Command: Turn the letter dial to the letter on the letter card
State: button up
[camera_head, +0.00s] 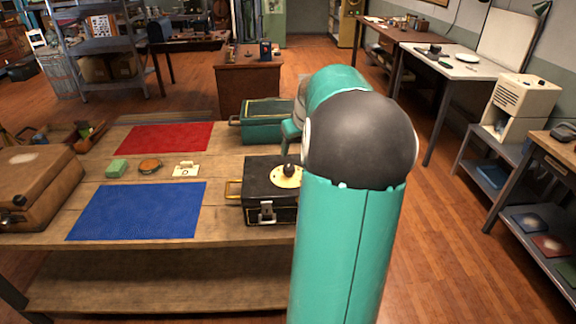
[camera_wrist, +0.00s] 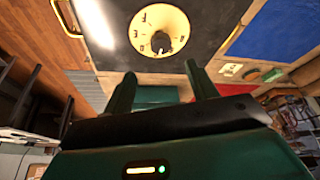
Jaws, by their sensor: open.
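The letter dial (camera_head: 286,178) is a round cream disc with a black knob, set on top of a black case (camera_head: 262,206) on the table. In the wrist view the dial (camera_wrist: 146,22) shows dark letters around its rim, seen at an angle, and its black knob (camera_wrist: 161,42). The letter card (camera_head: 186,170) is a small cream card with a dark letter that looks like a D, standing left of the case. My gripper (camera_wrist: 160,70) is open and empty, its two fingers apart and pointing toward the case's edge, short of the knob. My arm hides most of it in the head view.
A blue mat (camera_head: 138,212) and a red mat (camera_head: 165,138) lie on the table. A green block (camera_head: 116,168) and an orange-brown item (camera_head: 149,166) sit beside the card. A brown suitcase (camera_head: 38,185) is at left, a teal toolbox (camera_head: 262,128) behind the case.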

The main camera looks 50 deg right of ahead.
aim_at(289, 168)
jog(key=x, duration=1)
jog(key=shift+f, duration=0.2)
jog(key=shift+a, duration=0.1)
jog(key=c, duration=1)
